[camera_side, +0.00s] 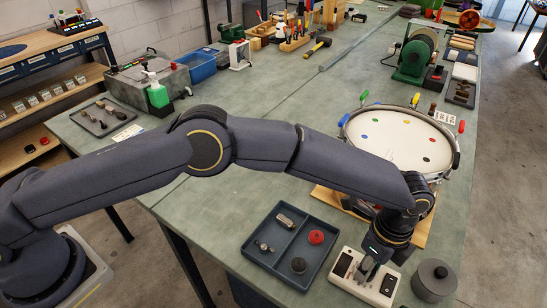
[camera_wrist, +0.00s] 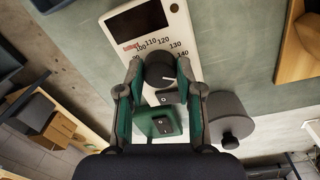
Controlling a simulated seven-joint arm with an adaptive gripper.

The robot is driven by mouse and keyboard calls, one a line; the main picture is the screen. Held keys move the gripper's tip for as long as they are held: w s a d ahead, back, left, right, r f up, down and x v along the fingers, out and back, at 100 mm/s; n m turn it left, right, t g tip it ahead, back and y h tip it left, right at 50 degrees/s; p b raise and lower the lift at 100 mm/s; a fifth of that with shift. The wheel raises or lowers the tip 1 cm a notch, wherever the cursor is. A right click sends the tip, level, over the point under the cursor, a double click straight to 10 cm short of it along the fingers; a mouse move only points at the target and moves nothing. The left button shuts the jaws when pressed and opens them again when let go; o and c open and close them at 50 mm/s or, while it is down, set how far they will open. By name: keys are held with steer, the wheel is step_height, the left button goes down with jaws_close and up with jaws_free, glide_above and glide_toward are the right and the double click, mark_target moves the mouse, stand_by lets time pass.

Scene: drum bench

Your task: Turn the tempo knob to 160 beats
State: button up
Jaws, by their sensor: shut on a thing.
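The tempo box (camera_side: 347,279) is a white slab near the front edge of the bench in the side view. In the wrist view the box (camera_wrist: 177,22) shows a dark display and a printed scale with readable marks from 100 to 140. The round black tempo knob (camera_wrist: 160,67) sits just below the scale. My gripper (camera_wrist: 157,72) has its green-padded fingers around the knob, one on each side, and is shut on it. In the side view my gripper (camera_side: 370,267) is over the box and hides the knob.
A dark two-part tray (camera_side: 282,246) with small parts lies left of the box. A grey lidded pot (camera_side: 434,281) stands close on its right; it also shows in the wrist view (camera_wrist: 232,112). A drum (camera_side: 395,150) on a wooden board stands behind.

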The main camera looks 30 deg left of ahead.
steer(key=shift+m, duration=0.8)
steer(key=o, duration=1.2)
steer(key=shift+c, duration=0.2)
step_height(320, 180, up, 12)
steer(key=shift+w+d, duration=0.15)
steer(key=shift+w, duration=0.15)
